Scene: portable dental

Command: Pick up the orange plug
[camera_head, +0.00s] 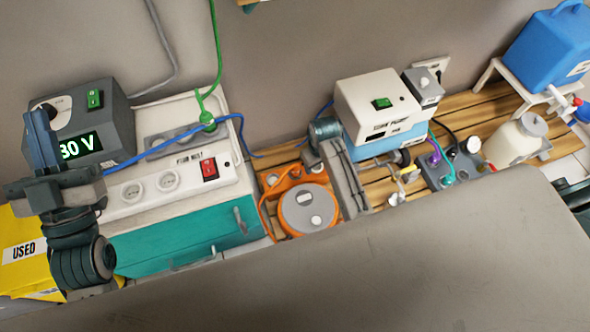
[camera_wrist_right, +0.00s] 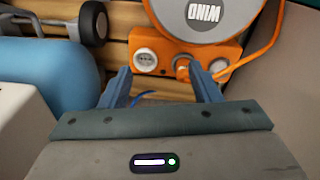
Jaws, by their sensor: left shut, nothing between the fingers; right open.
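The orange cable reel (camera_head: 283,212) with a grey round lid stands on the slatted floor, and its orange cable loops along its left side. In the right wrist view the reel's orange base (camera_wrist_right: 165,50) appears upside down, with a white socket and other round fittings. The orange cable ends near a round fitting, the likely orange plug (camera_wrist_right: 220,69), just beyond the right finger. My right gripper (camera_wrist_right: 162,82) is open and empty, its fingers pointing at the reel base. My left gripper (camera_head: 40,125) is shut and empty at the far left.
A teal cabinet (camera_head: 180,240) with a white socket panel (camera_head: 175,187) stands left of the reel. A blue cylinder (camera_wrist_right: 45,72) lies beside my right gripper. A grey panel (camera_head: 400,265) fills the foreground.

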